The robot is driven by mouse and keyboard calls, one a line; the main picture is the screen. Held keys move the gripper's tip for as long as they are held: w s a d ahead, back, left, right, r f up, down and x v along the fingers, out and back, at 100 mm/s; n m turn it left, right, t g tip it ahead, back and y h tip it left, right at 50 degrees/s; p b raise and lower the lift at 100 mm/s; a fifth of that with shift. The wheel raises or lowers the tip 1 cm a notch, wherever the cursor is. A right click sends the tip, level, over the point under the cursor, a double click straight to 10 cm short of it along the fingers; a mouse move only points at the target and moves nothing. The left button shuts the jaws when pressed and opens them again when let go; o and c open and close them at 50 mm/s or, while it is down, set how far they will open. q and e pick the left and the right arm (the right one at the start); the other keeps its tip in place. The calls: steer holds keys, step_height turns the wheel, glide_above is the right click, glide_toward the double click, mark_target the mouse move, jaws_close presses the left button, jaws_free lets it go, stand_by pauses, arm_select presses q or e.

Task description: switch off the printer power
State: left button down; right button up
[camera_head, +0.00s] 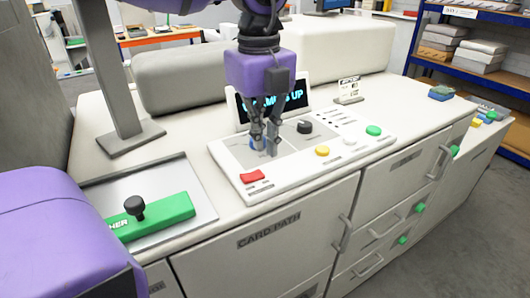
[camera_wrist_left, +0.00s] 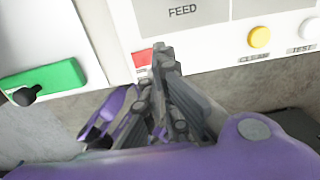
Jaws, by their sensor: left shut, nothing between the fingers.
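The printer's sloped white control panel (camera_head: 290,166) lies on the machine top. It carries a red button (camera_head: 252,176) at its near left corner, a black knob (camera_head: 304,127), a yellow button (camera_head: 322,151), a white button (camera_head: 349,141) and a green button (camera_head: 373,130). A screen (camera_head: 240,112) behind is lit, its text partly hidden by my arm. My left gripper (camera_head: 264,148) is shut and empty, pointing down over the panel's left part, right of and behind the red button. In the left wrist view its fingertips (camera_wrist_left: 162,55) partly cover the red button (camera_wrist_left: 143,57). Contact cannot be told.
A green bar (camera_head: 165,216) with a black knob stands on a grey plate at left. A grey post (camera_head: 112,75) rises behind it. A small sign (camera_head: 348,90) stands behind the panel. Cabinet doors and handles line the front; shelves (camera_head: 475,70) stand at right.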

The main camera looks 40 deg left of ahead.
arm_select(q)
step_height(320, 180, up, 8)
steer(key=w, duration=0.1)
steer(key=shift+b, duration=0.45)
arm_select(e)
steer(key=shift+s+a+f, duration=0.45)
steer(key=shift+s+f, duration=0.05)
steer(key=shift+f, duration=0.25)
